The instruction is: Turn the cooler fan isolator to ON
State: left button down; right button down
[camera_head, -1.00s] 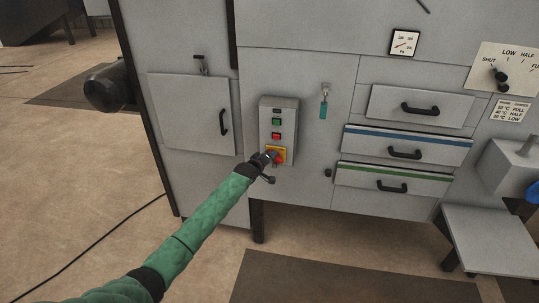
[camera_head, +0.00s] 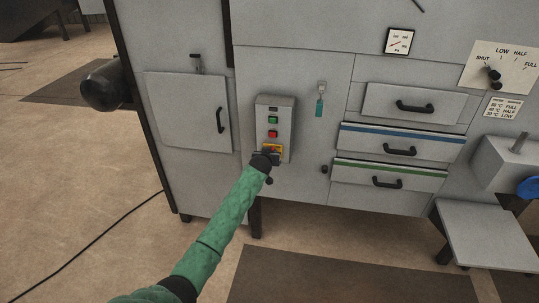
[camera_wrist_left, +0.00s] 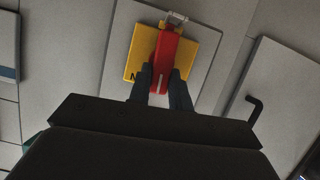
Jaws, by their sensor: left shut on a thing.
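The isolator is a red handle on a yellow plate (camera_head: 279,149) at the bottom of a grey control box (camera_head: 289,113). In the left wrist view the red handle (camera_wrist_left: 167,52) stands in front of the yellow plate (camera_wrist_left: 206,47), with a metal hasp (camera_wrist_left: 176,18) at the plate's edge. My left gripper (camera_wrist_left: 160,88) is shut on the red handle, one finger on each side. In the head view my left gripper (camera_head: 268,160) covers much of the isolator. The position marks are mostly hidden. My right gripper is not in view.
A green button (camera_head: 273,119) and a red button (camera_head: 272,134) sit above the isolator. A door with a black handle (camera_head: 219,120) is to the left. A teal tag (camera_head: 320,106) hangs to the right, beside drawers with black handles (camera_head: 400,151).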

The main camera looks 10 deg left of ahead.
pick_arm(q)
jog(key=shift+d+f, duration=0.1)
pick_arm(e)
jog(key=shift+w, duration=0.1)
pick_arm(q)
jog(key=shift+m, duration=0.4)
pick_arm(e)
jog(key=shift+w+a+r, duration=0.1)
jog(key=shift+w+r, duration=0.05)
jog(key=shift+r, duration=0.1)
pick_arm(q)
jog(key=c, duration=1.3)
grip_release()
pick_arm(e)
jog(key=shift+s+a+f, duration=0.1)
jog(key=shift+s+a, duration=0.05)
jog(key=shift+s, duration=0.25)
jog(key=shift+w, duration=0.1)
